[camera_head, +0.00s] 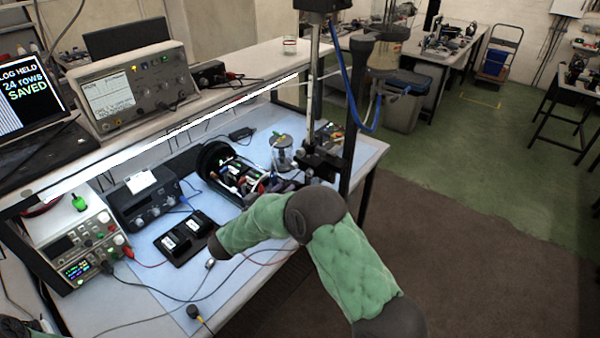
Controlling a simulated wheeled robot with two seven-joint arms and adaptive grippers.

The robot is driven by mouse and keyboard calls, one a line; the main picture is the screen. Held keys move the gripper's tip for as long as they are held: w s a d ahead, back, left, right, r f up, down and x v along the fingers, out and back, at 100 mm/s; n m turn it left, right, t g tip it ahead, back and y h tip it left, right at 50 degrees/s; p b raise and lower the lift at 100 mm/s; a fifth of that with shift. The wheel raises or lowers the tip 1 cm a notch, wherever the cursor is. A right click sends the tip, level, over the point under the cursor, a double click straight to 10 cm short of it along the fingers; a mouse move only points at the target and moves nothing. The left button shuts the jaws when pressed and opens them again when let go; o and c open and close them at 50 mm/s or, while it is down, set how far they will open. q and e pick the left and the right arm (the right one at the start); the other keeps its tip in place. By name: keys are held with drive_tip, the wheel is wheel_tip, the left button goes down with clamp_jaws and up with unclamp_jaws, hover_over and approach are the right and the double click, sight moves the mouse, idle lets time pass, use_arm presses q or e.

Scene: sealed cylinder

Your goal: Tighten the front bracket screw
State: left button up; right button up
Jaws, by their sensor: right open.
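An opened cylinder assembly lies on the light blue mat of the bench. Its round black end ring (213,160) faces left, and an open chassis with boards and coloured wires (245,180) extends right from it. The front bracket and its screw are too small to make out. My right arm, in a green sleeve, reaches in from the lower right. Its dark right gripper (212,258) is over the mat's front part, nearer the camera than the chassis and apart from it. Its fingers are small and hard to see, and no held object shows. My left gripper does not show.
A black tray with two battery-like packs (186,237) sits left of the right gripper. Power supplies (80,245) stand at the left. A vertical stand (352,115) rises behind the chassis. Cables cross the front of the mat (215,295). An oscilloscope (130,88) sits on the shelf.

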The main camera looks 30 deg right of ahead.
sight(308, 174)
drive_tip(key=x, duration=1)
drive_tip(key=shift+w+d, duration=0.1)
drive_tip(key=shift+d, duration=0.2)
clamp_jaws()
